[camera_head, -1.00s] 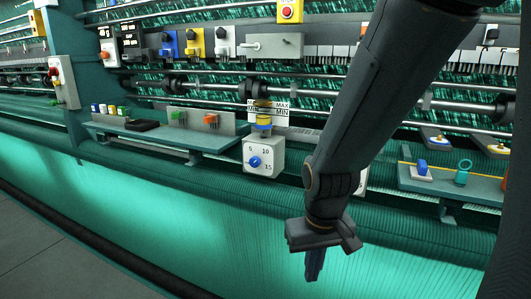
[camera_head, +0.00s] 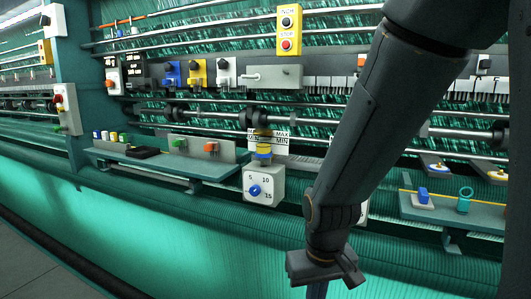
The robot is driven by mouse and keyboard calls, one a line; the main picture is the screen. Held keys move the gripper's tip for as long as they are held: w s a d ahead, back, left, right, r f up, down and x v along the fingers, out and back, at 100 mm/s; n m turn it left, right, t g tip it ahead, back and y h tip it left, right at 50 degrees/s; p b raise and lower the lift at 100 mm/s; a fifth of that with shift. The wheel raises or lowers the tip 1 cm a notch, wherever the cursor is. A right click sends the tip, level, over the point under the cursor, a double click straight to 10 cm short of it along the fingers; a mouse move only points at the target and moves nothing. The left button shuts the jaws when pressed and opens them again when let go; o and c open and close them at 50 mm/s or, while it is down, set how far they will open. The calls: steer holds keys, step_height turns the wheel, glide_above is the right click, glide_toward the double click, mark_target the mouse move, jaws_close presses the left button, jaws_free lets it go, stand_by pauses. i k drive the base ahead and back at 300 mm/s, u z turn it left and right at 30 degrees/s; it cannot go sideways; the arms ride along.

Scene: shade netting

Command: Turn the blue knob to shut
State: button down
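A blue knob (camera_head: 254,190) sits on a white dial box (camera_head: 264,198) marked 5, 10 and 15, low in the middle. Other blue parts also show: a switch on a blue plate (camera_head: 171,76) in the upper row, and a blue piece (camera_head: 423,195) on the right shelf. I cannot tell from the picture which one the task means. My gripper (camera_head: 317,291) points down at the bottom edge, below and right of the dial box and apart from it. Its fingertips are cut off by the frame, and I cannot see whether they are apart.
My arm crosses the right half and hides part of the machine. A small shelf (camera_head: 170,160) with coloured parts is left of the dial. Another shelf (camera_head: 455,215) stands at right. An INCH/STOP box (camera_head: 290,32) is above. Green netting (camera_head: 150,235) spreads below.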

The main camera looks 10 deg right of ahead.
mark_target(254, 190)
steer(key=z, duration=1.15)
steer(key=k, duration=0.45)
steer(key=u, duration=1.15)
